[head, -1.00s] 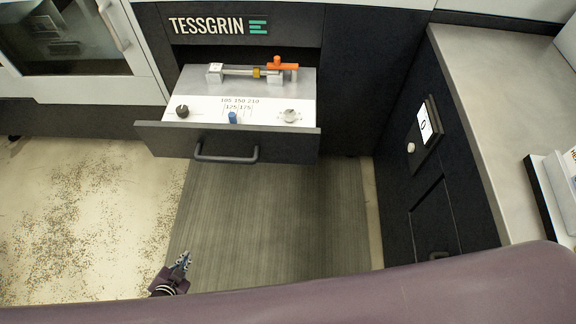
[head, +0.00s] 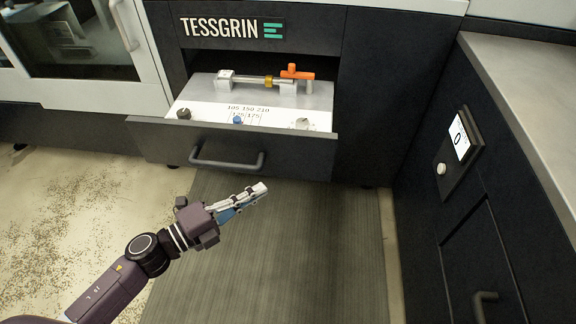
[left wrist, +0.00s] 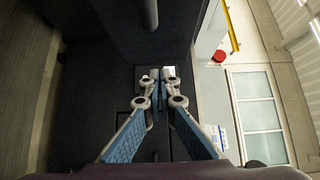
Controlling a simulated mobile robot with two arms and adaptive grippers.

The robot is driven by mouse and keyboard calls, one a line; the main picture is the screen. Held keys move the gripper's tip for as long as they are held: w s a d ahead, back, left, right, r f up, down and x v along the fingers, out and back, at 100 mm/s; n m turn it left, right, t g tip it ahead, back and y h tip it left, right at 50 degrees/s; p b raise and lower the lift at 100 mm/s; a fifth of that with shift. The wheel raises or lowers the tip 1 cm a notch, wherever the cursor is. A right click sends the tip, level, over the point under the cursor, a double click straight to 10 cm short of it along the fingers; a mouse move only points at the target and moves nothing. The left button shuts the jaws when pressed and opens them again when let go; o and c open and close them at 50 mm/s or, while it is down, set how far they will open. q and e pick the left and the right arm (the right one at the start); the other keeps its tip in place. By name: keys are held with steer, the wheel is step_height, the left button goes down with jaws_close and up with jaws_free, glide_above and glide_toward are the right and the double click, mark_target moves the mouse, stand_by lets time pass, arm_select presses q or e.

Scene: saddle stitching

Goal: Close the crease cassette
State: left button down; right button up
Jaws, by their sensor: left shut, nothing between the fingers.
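The crease cassette (head: 210,138) is a dark-fronted drawer pulled out of the TESSGRIN machine. Its light top plate carries knobs, printed numbers, and a metal shaft with an orange lever (head: 296,72). A dark bar handle (head: 228,163) runs across its front. My left gripper (head: 262,188) is shut and empty, below and in front of the handle, apart from it in the head view. In the left wrist view the two blue-padded fingers (left wrist: 160,88) meet at their tips, and a dark bar (left wrist: 149,14) shows at the top. My right gripper is not in view.
A dark cabinet with a small display (head: 459,137) and a handle stands at the right, under a grey counter (head: 530,75). A dark grey mat (head: 300,250) covers the floor before the drawer. A windowed machine door (head: 80,40) is at the left.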

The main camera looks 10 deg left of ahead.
mark_target(299, 156)
arm_select(q)
steer(key=w+d, duration=0.2)
steer(key=w, duration=0.1)
steer(key=w+d, duration=0.2)
steer(key=w, duration=0.1)
steer(key=w+d, duration=0.2)
steer(key=w, duration=0.1)
steer(key=shift+w, duration=0.3)
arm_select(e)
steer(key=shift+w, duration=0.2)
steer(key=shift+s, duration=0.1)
